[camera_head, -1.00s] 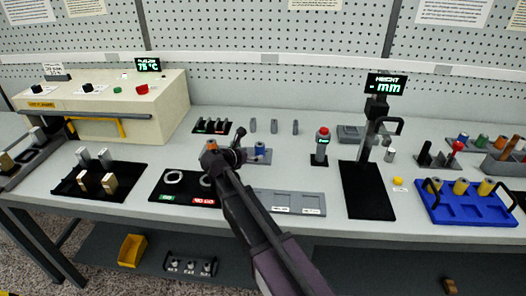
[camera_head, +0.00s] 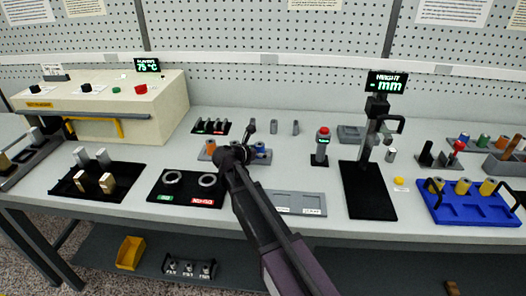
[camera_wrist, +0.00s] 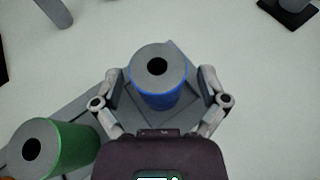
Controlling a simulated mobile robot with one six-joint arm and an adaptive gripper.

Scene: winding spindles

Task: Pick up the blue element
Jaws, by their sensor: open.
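The blue element is a short upright cylinder with a grey top, a dark centre hole and a blue side (camera_wrist: 158,97). It stands on a grey holder (camera_wrist: 203,112) and shows partly beside my gripper in the head view (camera_head: 260,147). My gripper (camera_wrist: 160,82) is open, with one finger on each side of the blue element; whether they touch it I cannot tell. In the head view my gripper (camera_head: 242,146) hides part of the holder.
A green cylinder (camera_wrist: 70,147) stands close at the left in the wrist view. An orange one (camera_head: 210,147) stands left of my gripper in the head view. A black plate with two rings (camera_head: 160,190) lies in front. Bench behind the blue element is mostly clear.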

